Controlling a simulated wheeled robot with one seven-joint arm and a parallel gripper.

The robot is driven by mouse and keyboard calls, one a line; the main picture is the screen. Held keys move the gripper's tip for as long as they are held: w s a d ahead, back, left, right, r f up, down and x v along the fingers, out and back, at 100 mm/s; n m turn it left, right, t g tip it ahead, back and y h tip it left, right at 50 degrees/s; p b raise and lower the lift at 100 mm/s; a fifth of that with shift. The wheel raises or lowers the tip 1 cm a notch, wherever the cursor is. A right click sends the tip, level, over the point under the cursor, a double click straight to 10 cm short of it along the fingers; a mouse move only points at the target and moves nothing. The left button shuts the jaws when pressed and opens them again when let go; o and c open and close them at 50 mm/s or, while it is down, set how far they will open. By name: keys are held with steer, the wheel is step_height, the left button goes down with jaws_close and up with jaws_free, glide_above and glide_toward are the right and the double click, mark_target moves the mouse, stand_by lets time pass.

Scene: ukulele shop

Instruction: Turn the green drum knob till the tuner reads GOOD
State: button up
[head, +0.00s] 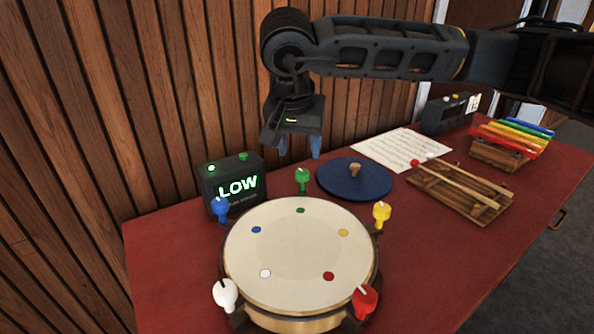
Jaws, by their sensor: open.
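The drum (290,255) has a pale skin with coloured dots and sits on the red table. Its green knob (303,180) stands at the far side of the rim, with a dark pointer line on top. The tuner (234,186) is a dark box behind the drum on the left, and its screen reads LOW in green. My gripper (298,147) points down above and behind the green knob, apart from it. Its blue-tipped fingers are spread and nothing shows between them.
Blue (220,209), yellow (381,215), white (225,294) and red (364,301) knobs stand around the drum. A blue disc (340,186) with a wooden knob lies right of the green knob. Sheet music (392,146), a mallet rack (465,200) and a xylophone (505,145) are further right. A wooden wall stands behind.

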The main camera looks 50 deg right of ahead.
mark_target(302, 172)
steer(key=shift+x, duration=3.9)
steer(key=shift+d, duration=0.1)
steer(key=c, duration=1)
